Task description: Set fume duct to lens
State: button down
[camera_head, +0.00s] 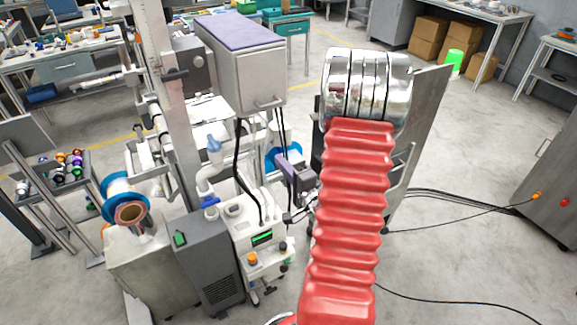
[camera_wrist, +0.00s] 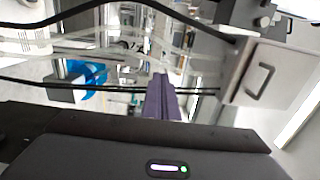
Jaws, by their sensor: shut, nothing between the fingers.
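My gripper shows in the wrist view (camera_wrist: 158,82) as purple fingers, shut with nothing between them. In the head view my gripper (camera_head: 284,164) is beside the white machine (camera_head: 262,232), to the right of its hanging black hoses, not visibly holding anything. No lens marking is readable, so I cannot tell the duct's setting. My red-sleeved arm hides what lies behind it.
A grey cabinet (camera_head: 258,85) hangs above the machine, with its handle (camera_wrist: 261,78) showing in the wrist view. Black hoses (camera_head: 240,150) hang below it. A blue-rimmed reel (camera_head: 122,190) is at left. Cables (camera_head: 450,207) cross the open floor at right.

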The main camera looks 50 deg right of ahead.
aim_at(262, 138)
jog(key=x, duration=1)
jog(key=shift+w, duration=0.2)
